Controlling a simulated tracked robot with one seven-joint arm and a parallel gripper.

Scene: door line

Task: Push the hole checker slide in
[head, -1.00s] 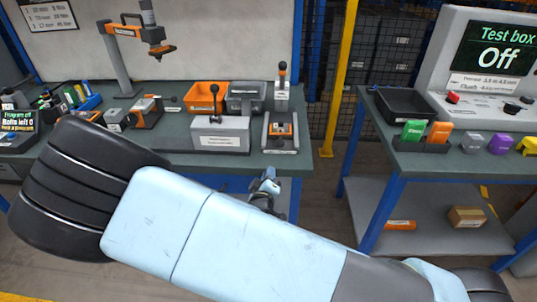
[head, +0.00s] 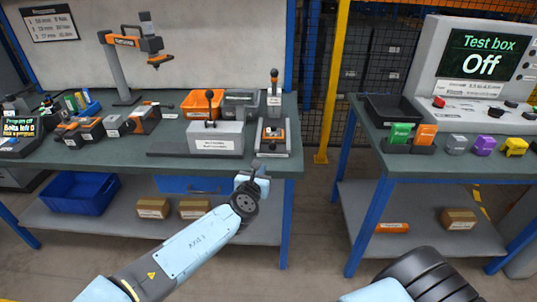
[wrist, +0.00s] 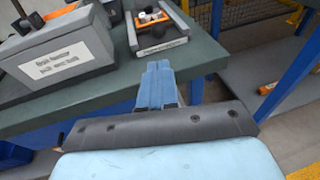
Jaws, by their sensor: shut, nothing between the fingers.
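A grey fixture (head: 273,137) with an orange and white part between its side rails stands at the right front corner of the left bench; it also shows at the top of the wrist view (wrist: 160,38). Its label is too small to read, so I cannot tell for sure that it is the hole checker. My gripper (head: 256,168) is in front of the bench edge, just below this fixture and apart from it. In the wrist view its blue fingers (wrist: 159,78) are shut and empty, pointing toward the fixture.
A grey labelled box with a black-knobbed lever (head: 215,138) stands left of the fixture. Orange (head: 203,103) and grey (head: 241,104) bins are behind.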

